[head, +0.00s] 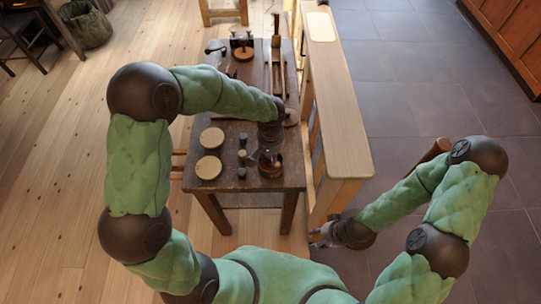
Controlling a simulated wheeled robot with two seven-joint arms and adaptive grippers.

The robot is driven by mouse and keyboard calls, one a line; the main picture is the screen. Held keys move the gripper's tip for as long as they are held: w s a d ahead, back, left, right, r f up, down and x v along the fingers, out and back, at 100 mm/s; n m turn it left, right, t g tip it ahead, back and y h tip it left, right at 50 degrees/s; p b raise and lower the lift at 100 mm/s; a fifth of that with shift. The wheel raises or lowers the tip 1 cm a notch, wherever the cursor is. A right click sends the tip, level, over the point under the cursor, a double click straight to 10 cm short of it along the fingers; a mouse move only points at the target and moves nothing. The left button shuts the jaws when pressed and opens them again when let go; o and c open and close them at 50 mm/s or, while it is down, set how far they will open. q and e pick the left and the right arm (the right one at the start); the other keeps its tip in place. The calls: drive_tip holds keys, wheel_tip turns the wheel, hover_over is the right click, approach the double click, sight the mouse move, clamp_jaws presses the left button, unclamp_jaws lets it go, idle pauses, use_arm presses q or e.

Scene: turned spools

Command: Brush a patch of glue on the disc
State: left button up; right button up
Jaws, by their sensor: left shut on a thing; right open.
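Two pale round discs, one further back (212,138) and one nearer (208,167), lie flat on the left part of the dark wooden table. A dark round pot (270,168), perhaps the glue pot, stands near the front right. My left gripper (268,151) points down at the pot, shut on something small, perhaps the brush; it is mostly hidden. No glue patch can be made out on the discs. My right gripper (319,238) is open and empty, low beside the table's front right.
Small dark and pale turned pieces (242,156) stand in a row between the discs and the pot. A long pale wooden bench or rail (338,110) runs along the table's right side. A long wooden holder (277,70) lies at the back right. Tiled floor at right is clear.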

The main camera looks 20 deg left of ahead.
use_arm(q)
drive_tip(key=shift+r+p, duration=2.45)
drive_tip(key=shift+r, duration=1.05)
drive_tip(key=shift+f, duration=0.1)
